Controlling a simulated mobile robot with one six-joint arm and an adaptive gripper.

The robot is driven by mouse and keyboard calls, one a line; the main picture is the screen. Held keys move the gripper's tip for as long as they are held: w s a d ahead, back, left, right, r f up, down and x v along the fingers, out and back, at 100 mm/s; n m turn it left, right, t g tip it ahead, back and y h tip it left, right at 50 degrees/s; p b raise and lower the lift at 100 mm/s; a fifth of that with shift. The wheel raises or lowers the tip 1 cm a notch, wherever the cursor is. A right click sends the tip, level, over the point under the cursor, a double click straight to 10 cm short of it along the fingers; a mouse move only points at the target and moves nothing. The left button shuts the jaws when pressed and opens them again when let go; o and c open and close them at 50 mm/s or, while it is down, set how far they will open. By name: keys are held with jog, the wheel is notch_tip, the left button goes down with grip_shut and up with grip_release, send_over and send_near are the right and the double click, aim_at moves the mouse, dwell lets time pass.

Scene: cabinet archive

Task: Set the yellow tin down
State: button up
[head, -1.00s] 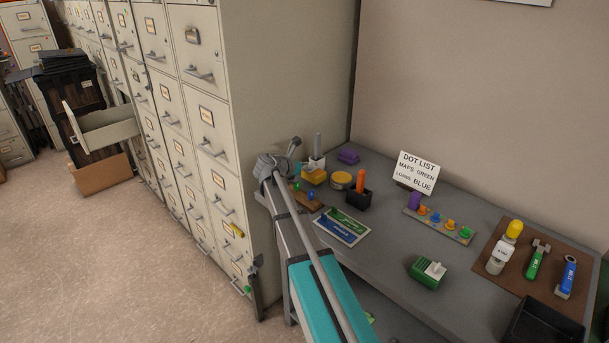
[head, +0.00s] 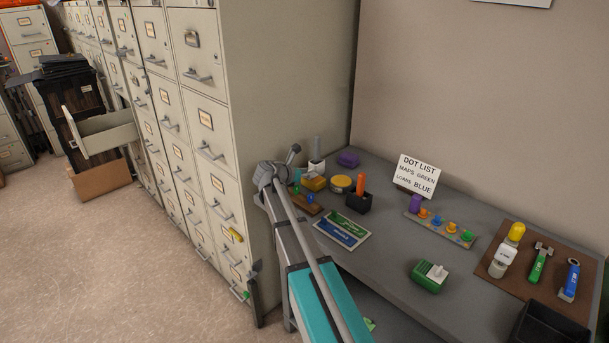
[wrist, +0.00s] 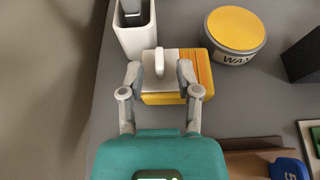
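The yellow tin (head: 315,184) is a small yellow box at the back left of the grey desk, in front of a white pen cup. In the wrist view the yellow tin (wrist: 205,72) has a pale grey block with an upright tab on top. My gripper (wrist: 160,70) has one finger on each side of this block, and both look to touch it. The tin looks level and at or very near the desk top; its underside is hidden. In the head view my arm hides most of the gripper.
A round WAX tin (wrist: 237,30) stands close on the right. The white pen cup (wrist: 135,35) is just behind on the left. A brown board (head: 306,205) with stamps lies in front. A green tin (head: 428,282) with a similar pale block stands farther right. Filing cabinets (head: 210,130) rise at left.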

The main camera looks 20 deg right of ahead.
jog(key=shift+r, duration=0.15)
jog(key=shift+s+a+r+p, duration=0.1)
jog(key=shift+a+r+p, duration=0.05)
jog(key=shift+a+p, duration=0.15)
jog(key=p+v, duration=0.4)
jog(key=v, duration=0.7)
jog(key=shift+a, duration=0.15)
dwell(0.3)
jog(key=shift+s, duration=0.1)
